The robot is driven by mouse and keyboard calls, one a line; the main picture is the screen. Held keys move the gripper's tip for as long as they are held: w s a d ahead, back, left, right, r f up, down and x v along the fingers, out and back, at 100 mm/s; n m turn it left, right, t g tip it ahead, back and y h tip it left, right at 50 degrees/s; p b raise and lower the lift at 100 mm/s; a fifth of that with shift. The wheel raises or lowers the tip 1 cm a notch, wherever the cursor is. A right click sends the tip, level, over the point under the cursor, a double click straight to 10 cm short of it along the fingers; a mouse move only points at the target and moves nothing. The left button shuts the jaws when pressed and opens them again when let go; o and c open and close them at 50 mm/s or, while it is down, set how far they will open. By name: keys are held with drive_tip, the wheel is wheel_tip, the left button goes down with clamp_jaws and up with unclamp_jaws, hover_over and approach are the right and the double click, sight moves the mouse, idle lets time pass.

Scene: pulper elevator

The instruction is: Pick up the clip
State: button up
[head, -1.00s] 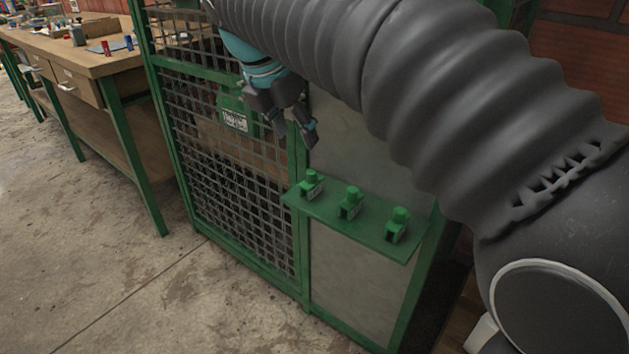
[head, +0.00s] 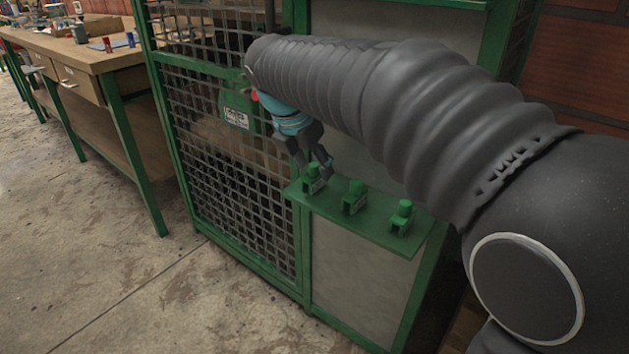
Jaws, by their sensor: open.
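Three green clips stand in a row on a small green shelf (head: 350,222) fixed to the cage. The left clip (head: 313,180) is nearest my gripper. The middle clip (head: 355,196) and the right clip (head: 401,216) stand clear of it. My gripper (head: 315,172) is open and points down at the left clip, with its fingertips right by the clip's top. I cannot tell whether the fingers touch it or are fully around it.
A green-framed mesh cage (head: 228,160) stands behind and left of the shelf, with a labelled green box (head: 236,112) on it. A wooden workbench (head: 95,55) is at the left. The concrete floor (head: 110,270) in front is clear.

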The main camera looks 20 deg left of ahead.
drive_tip(key=shift+w+d+f, duration=0.1)
drive_tip(key=shift+w+f, duration=0.1)
drive_tip(key=shift+f, duration=0.35)
drive_tip(key=c, duration=1)
drive_tip(key=shift+r, duration=0.15)
